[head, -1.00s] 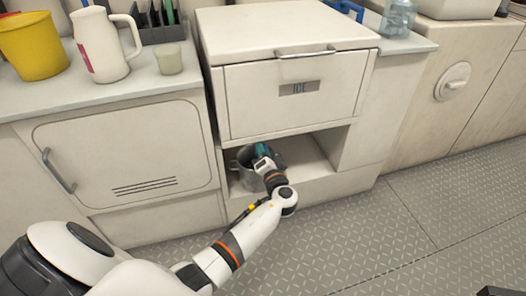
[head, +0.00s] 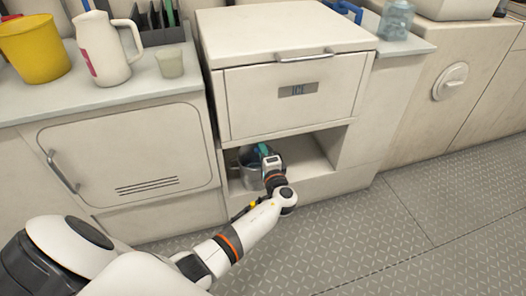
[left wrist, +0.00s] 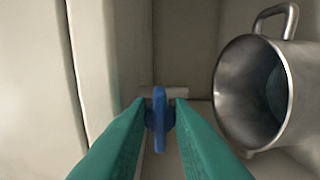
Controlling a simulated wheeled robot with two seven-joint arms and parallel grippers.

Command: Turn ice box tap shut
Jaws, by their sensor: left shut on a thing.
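The ice box (head: 290,92) is a cream cabinet with a front labelled ICE and an open recess below it. My left gripper (head: 263,150) reaches into this recess. In the left wrist view, its teal fingers (left wrist: 160,112) are shut on the blue tap handle (left wrist: 159,128), one finger on each side. The handle stands upright in that picture. A short pale spout or pipe (left wrist: 170,93) shows behind it. The tap is hidden in the head view. My right gripper is not in view.
A metal jug (head: 246,178) stands in the recess beside my left gripper; its mouth and handle show in the left wrist view (left wrist: 245,95). Recess walls are close around the gripper. A counter at left holds a yellow bucket (head: 34,50) and a white pitcher (head: 102,50).

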